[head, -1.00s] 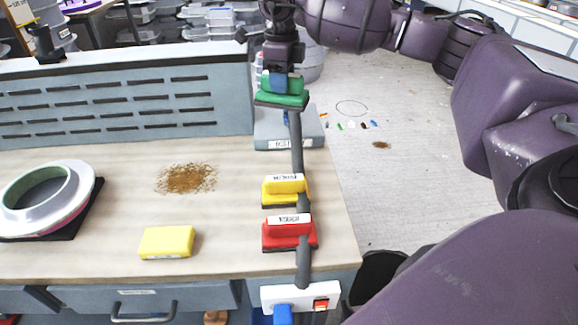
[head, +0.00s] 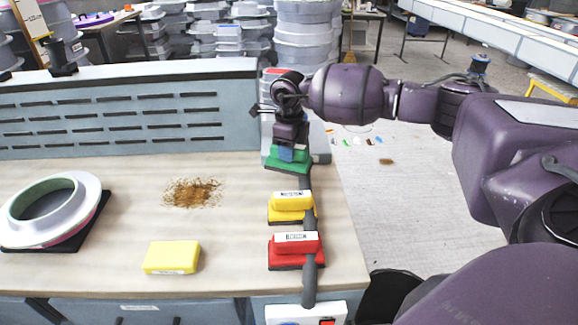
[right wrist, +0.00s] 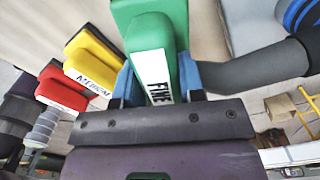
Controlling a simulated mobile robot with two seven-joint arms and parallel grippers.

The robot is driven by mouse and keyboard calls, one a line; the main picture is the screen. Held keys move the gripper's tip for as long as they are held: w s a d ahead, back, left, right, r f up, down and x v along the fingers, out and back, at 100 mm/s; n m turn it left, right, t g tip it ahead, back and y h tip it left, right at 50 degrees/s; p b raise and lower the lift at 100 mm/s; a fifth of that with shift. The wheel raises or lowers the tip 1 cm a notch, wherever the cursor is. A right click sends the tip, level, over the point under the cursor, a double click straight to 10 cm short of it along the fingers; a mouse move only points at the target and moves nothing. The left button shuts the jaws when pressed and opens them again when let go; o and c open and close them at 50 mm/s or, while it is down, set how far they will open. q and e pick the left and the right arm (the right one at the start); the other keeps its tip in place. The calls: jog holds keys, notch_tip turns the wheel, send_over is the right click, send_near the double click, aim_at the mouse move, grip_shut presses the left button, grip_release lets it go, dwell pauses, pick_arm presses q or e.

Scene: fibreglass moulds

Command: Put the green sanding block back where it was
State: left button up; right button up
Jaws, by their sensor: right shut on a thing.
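The green sanding block (head: 275,162) is in my right gripper (head: 287,154), behind the yellow and red blocks at the bench's right side. In the right wrist view the green block (right wrist: 143,30) carries a "FINE" label, and the blue fingertips (right wrist: 158,85) grip its handle from both sides. I cannot tell whether its base touches the bench. The yellow handled block (head: 291,203), labelled "MEDIUM" in the wrist view (right wrist: 92,62), stands just in front of it. The red handled block (head: 295,246) stands nearest the front edge. My left gripper is not in view.
A grey hose (head: 310,270) runs along the right side past the blocks. A yellow sponge-like block (head: 172,257), brown dust (head: 192,192) and a ring-shaped mould (head: 88,190) lie to the left. The bench middle is mostly clear.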

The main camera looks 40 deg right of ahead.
aim_at(289, 167)
jog(key=shift+f, duration=2.75)
jog(key=shift+f, duration=0.2)
jog(key=o, duration=0.9)
notch_tip(289, 167, up, 12)
jog(key=shift+r, duration=0.2)
jog(key=shift+s+f, duration=0.1)
